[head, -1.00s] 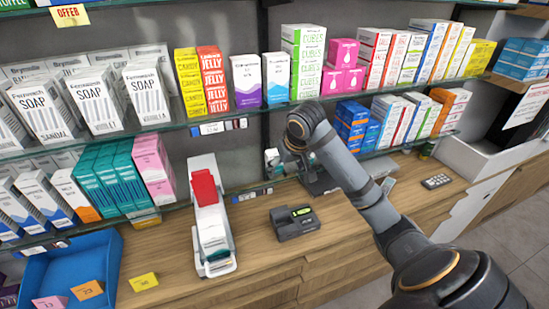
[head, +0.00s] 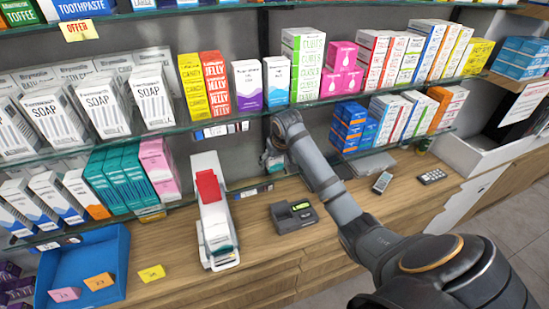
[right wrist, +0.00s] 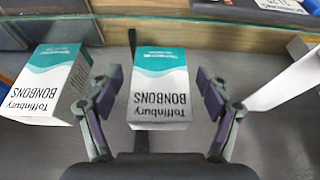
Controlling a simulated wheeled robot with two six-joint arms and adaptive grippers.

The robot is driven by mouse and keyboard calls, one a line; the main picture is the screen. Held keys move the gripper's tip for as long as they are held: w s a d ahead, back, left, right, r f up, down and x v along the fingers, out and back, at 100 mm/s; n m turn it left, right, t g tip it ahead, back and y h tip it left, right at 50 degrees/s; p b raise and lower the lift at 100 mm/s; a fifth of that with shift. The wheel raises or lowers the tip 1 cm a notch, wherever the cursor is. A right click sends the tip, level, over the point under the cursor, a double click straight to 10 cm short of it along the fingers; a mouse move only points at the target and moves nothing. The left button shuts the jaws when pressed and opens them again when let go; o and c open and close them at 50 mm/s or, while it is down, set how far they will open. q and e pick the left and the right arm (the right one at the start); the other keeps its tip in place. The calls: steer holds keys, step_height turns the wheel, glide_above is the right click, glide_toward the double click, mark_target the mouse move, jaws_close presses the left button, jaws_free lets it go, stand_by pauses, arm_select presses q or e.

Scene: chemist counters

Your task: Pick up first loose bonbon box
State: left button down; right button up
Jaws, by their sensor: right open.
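A white and teal bonbon box (right wrist: 160,85) stands between the fingers of my right gripper (right wrist: 160,92) in the right wrist view. The fingers are open, one on each side of the box, with a narrow gap on the right and a smaller one on the left. A second bonbon box (right wrist: 52,82) is to the left, outside the left finger. In the head view, my right arm reaches to the back of the counter under the shelf. The gripper there is mostly hidden behind the wrist, and a small part of a white and teal box (head: 273,159) shows beside it. My left gripper is not in view.
A glass shelf (head: 255,113) with several boxes runs just above my right arm. A card terminal (head: 294,215) and a white dispenser with a red piece (head: 213,215) are on the wooden counter. A white object (right wrist: 285,82) is right of the gripper.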

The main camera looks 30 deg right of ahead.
steer(key=c, duration=1.2)
steer(key=shift+s+r, duration=0.1)
steer(key=shift+r, duration=0.05)
steer(key=shift+s+a, duration=0.65)
steer(key=shift+s, duration=2.25)
steer(key=shift+s+a, duration=0.65)
steer(key=shift+s, duration=2.3)
steer(key=shift+s+a, duration=0.65)
steer(key=shift+s, duration=2.25)
